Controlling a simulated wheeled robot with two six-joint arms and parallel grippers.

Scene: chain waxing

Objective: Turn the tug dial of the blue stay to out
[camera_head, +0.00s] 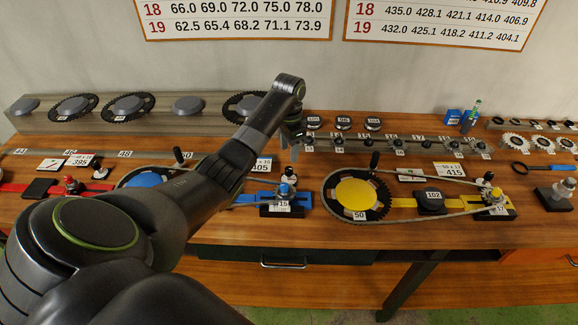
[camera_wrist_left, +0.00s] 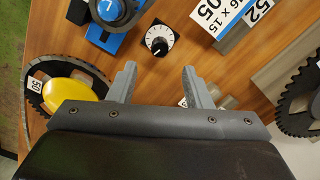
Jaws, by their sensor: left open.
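The blue stay (camera_head: 285,198) stands on the bench in the middle of the head view, with a label reading 15. It also shows at the top of the left wrist view (camera_wrist_left: 112,40). Its dial, a black knob on a white marked plate (camera_wrist_left: 160,40), lies beside it in the left wrist view. The dial's markings are too small to read. My left gripper (camera_wrist_left: 158,84) is open and empty, its fingertips pointing toward the dial and apart from it. In the head view the left gripper (camera_head: 293,138) hangs above and behind the blue stay. My right gripper is not in view.
A yellow chainring (camera_head: 356,192) with a chain running to a yellow stay (camera_head: 493,200) lies to the right. A 405 label (camera_head: 261,164) stands just left of the dial. Several chainrings and a rail with small sprockets (camera_head: 400,145) line the back.

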